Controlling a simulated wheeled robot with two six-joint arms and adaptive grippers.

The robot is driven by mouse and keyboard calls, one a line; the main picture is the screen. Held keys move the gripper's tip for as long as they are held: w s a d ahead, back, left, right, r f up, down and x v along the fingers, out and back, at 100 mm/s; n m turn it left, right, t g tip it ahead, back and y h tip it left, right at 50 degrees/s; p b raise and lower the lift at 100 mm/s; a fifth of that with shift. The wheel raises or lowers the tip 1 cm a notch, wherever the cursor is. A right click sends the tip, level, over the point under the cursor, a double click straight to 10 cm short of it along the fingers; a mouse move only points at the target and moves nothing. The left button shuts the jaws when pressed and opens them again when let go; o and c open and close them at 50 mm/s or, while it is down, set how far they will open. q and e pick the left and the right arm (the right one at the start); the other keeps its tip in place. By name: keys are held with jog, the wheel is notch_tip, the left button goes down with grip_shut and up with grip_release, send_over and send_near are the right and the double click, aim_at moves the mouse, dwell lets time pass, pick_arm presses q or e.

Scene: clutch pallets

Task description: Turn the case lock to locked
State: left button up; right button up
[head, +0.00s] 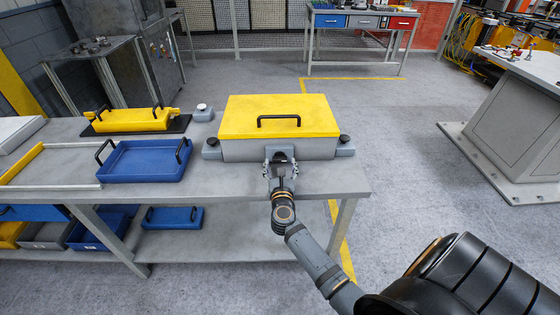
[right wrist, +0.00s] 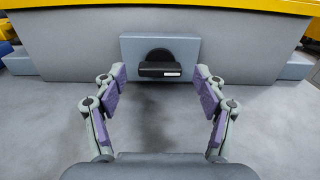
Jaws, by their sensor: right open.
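The case has a yellow lid (head: 279,116) with a black handle and a grey body (head: 237,151), and it stands on the grey table. The lid is down on the body. The case lock, a black knob (right wrist: 160,66) with a small white mark, sits on a grey plate (right wrist: 191,45) on the front wall. Its bar lies level in the right wrist view. My right gripper (right wrist: 158,88) is open, facing the lock, with its purple pads left and right of the knob and apart from it. In the head view my right gripper (head: 281,163) hides the lock. My left gripper is not in view.
Grey blocks with black knobs (head: 345,141) flank the case. A blue tray (head: 145,162) and a yellow tray (head: 133,120) stand to the left. The table (head: 230,180) is bare in front of the case.

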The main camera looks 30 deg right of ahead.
jog(key=shift+x, duration=0.85)
jog(key=c, duration=1.2)
jog(key=shift+o, duration=0.2)
